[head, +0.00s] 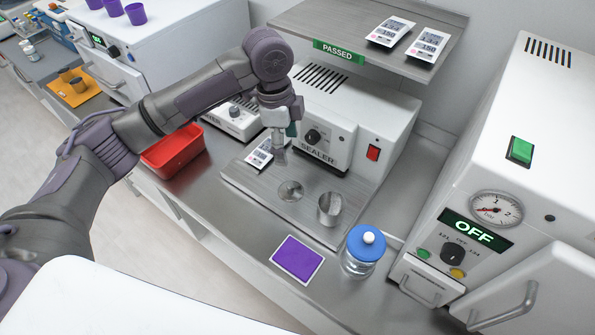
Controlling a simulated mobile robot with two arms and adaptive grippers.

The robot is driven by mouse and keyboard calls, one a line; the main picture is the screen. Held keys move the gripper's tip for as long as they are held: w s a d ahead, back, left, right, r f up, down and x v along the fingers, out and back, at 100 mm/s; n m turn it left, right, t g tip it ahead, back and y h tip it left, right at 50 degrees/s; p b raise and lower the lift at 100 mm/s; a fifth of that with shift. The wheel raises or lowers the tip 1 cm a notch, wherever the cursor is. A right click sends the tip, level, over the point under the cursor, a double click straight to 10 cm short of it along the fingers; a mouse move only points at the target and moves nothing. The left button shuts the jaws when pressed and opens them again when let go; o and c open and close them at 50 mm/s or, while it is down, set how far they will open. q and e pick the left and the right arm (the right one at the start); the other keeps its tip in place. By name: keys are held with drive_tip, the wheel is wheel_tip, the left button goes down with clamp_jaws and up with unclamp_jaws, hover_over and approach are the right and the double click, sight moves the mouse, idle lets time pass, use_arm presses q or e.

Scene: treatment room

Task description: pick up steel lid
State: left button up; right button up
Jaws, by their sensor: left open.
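The steel lid (290,191) looks like a small round metal disc lying flat on the steel work plate in front of the sealer. My left gripper (280,155) points down just behind and above the lid, apart from it, with nothing seen between its fingers. Its fingers are small in the head view. A steel cup (329,209), open at the top, stands to the right of the lid. My right gripper is not in view.
The sealer (370,120) stands behind the lid. A glass jar with a blue lid (362,250) and a purple card (297,258) are in front. A red bin (173,150) is left. A shelf (300,22) overhangs the sealer. An autoclave-like machine (475,235) stands at right.

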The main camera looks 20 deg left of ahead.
use_arm(q)
drive_tip(key=f, duration=0.2)
drive_tip(key=p, duration=0.2)
hover_over(289, 186)
drive_tip(key=f, duration=0.3)
drive_tip(key=w+f, duration=0.1)
drive_tip(key=f, duration=0.1)
drive_tip(key=shift+f, duration=0.4)
drive_tip(key=shift+s+a+f+p, duration=0.15)
drive_tip(key=shift+f+p, duration=0.25)
drive_tip(key=shift+f, duration=0.25)
drive_tip(key=shift+s+d+f+p, duration=0.15)
drive_tip(key=shift+f+p, duration=0.25)
drive_tip(key=shift+f, duration=0.2)
wheel_tip(289, 186, down, 2)
drive_tip(key=shift+f, duration=0.5)
drive_tip(key=c, duration=1.2)
drive_tip(key=shift+s, duration=0.1)
clamp_jaws()
drive_tip(key=shift+s, duration=0.1)
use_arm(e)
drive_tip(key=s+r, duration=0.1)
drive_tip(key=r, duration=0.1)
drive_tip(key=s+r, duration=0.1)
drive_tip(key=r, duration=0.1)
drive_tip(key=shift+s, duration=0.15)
